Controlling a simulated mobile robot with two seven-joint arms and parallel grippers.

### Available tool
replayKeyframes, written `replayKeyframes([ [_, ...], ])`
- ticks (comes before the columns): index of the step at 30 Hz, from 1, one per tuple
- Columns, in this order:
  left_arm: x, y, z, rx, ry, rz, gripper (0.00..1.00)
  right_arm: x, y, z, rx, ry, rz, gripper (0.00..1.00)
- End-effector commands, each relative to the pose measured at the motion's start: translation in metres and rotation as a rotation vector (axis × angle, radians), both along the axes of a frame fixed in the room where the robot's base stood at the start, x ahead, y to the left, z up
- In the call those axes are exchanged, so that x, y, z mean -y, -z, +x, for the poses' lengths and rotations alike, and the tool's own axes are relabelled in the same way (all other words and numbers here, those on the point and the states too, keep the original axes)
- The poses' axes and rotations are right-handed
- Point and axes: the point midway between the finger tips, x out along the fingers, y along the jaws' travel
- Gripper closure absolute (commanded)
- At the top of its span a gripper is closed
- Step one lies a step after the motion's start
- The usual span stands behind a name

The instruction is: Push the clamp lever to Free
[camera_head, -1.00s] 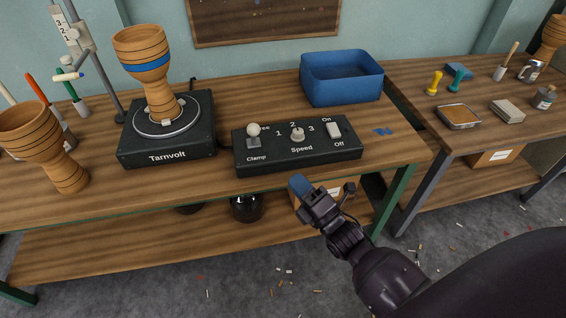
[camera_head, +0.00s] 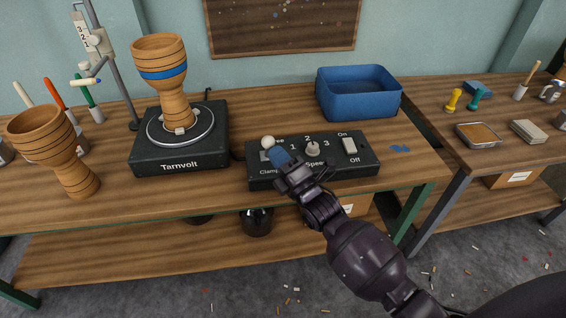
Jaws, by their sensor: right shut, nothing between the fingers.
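The black control box (camera_head: 364,170) sits near the front edge of the bench. Its clamp lever (camera_head: 268,142) has a pale round knob at the box's left end, between a partly covered upper label ending in "ee" and the "Clamp" label. My right gripper (camera_head: 280,157) is shut and empty, its blue fingertips just below and right of the knob. Contact with the lever cannot be told. The fingers hide part of the lever's base and labels. The turntable marked Tarnvolt (camera_head: 178,163) carries a goblet drum (camera_head: 163,95) with a blue band. My left gripper is not in view.
The speed knob (camera_head: 313,149) and the On/Off switch (camera_head: 350,146) are right of my gripper. A blue bin (camera_head: 358,95) stands behind the box. A second goblet drum (camera_head: 52,150) stands at left. A height stand (camera_head: 112,60) rises behind the turntable.

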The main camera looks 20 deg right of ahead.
Motion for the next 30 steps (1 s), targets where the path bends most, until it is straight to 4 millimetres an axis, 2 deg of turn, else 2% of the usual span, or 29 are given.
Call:
replayKeyframes([
  [11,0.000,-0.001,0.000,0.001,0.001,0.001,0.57,0.000,-0.001,0.001,0.000,0.000,0.000,1.00],
  [17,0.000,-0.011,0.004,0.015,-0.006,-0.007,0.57,0.001,-0.010,0.004,-0.021,0.000,0.008,1.00],
  [30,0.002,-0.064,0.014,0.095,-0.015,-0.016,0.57,0.008,-0.044,0.030,-0.260,0.001,0.077,1.00],
])
